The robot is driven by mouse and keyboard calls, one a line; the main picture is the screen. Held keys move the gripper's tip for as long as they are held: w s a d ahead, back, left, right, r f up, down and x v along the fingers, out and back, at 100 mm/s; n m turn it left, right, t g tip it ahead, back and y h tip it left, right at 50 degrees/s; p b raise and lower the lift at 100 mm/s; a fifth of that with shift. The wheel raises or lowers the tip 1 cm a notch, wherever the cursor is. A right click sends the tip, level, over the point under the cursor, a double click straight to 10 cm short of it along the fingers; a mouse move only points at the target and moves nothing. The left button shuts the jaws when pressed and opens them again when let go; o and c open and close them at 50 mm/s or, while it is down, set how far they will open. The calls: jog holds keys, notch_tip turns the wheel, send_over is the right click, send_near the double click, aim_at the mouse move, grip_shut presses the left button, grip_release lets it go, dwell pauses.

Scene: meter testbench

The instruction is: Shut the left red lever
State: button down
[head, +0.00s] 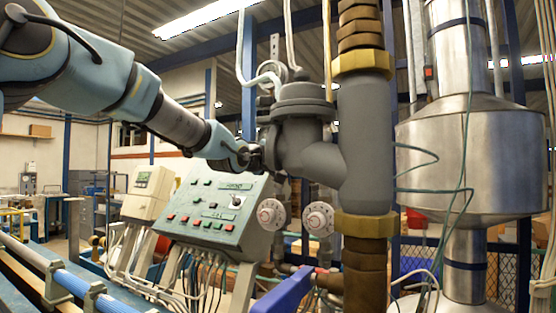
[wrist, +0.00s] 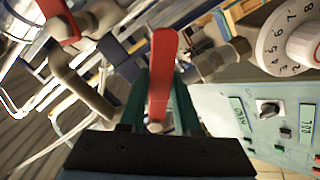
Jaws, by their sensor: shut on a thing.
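In the wrist view a red lever (wrist: 161,65) stands between the two green fingers of my gripper (wrist: 160,95), which is shut on it. Its flat handle reaches out past the fingertips. A second red lever (wrist: 56,12) shows at the upper left of the wrist view, on a pipe fitting and apart from my gripper. In the head view my gripper (head: 256,158) is beside the grey valve body, left of the thick pipe. No red lever can be made out in the head view; the lever in my grip is hidden there.
The large grey valve body (head: 308,140) and pipe are close to the right of my gripper. A green control panel (head: 215,210) with buttons is below it, also at right in the wrist view (wrist: 255,120). Two round dials (head: 270,214) sit beside the panel. A blue bar (head: 285,295) is in front.

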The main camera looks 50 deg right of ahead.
jog(key=shift+s+d+r+n, duration=0.15)
jog(key=shift+r+n, duration=0.15)
jog(key=shift+n, duration=0.35)
jog(key=shift+s+a+r+n, duration=0.1)
jog(key=shift+s+r+n, duration=0.15)
jog(key=shift+n, duration=0.45)
jog(key=shift+s+d+r+n, duration=0.1)
jog(key=shift+r+n, duration=0.2)
jog(key=shift+n, duration=0.35)
jog(key=shift+r, duration=0.1)
jog(key=c, duration=0.6)
grip_release()
jog(key=shift+b+v, duration=0.8)
jog(key=shift+v, duration=4.55)
